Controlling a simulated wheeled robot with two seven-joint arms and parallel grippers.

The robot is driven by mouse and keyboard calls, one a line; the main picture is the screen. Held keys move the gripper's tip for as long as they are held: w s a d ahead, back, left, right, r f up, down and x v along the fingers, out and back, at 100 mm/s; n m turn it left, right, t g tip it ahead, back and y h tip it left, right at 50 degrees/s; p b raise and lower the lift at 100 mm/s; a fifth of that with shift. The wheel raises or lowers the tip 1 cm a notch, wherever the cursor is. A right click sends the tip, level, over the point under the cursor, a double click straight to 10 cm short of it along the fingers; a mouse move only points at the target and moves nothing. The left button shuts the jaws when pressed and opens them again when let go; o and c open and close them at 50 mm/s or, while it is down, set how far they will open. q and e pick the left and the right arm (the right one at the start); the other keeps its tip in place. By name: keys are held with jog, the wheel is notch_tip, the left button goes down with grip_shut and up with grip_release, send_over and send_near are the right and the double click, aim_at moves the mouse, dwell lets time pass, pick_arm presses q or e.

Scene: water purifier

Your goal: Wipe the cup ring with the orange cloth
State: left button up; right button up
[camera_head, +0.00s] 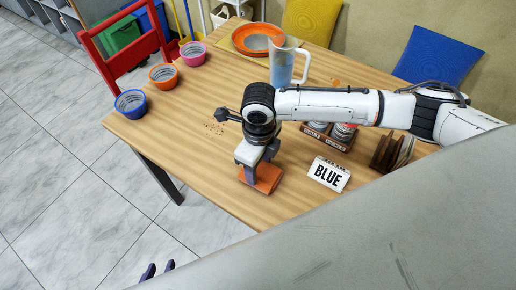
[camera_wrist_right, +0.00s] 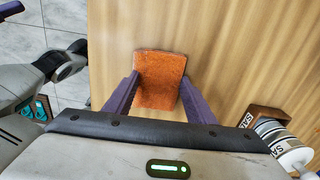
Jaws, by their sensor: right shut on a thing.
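The orange cloth (camera_head: 268,178) is a folded block at the near edge of the wooden table. My right gripper (camera_head: 256,174) points down and is shut on it. In the right wrist view the cloth (camera_wrist_right: 160,78) sits between the two purple fingers (camera_wrist_right: 160,90), over the wood. I cannot tell whether the cloth touches the tabletop. I cannot make out a cup ring in either view; the arm and cloth hide part of the table.
Blue (camera_head: 131,103), orange (camera_head: 163,76) and pink (camera_head: 193,54) bowls line the left edge. A pitcher (camera_head: 283,62), a BLUE sign (camera_head: 328,174) and a shaker caddy (camera_head: 330,136) stand around the arm. The left middle is clear.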

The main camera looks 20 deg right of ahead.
jog(key=shift+w+d+r, duration=0.1)
jog(key=shift+d+r, duration=0.05)
jog(key=shift+r, duration=3.85)
jog(key=s+d+r+n, duration=0.2)
jog(key=r+n, duration=0.4)
jog(key=n, duration=0.8)
jog(key=s+d+r+n, duration=0.1)
jog(key=r+n, duration=0.5)
jog(key=n, duration=0.8)
jog(key=shift+s+d+r+n, duration=0.3)
jog(key=shift+s+d+n, duration=0.1)
jog(key=shift+d, duration=0.35)
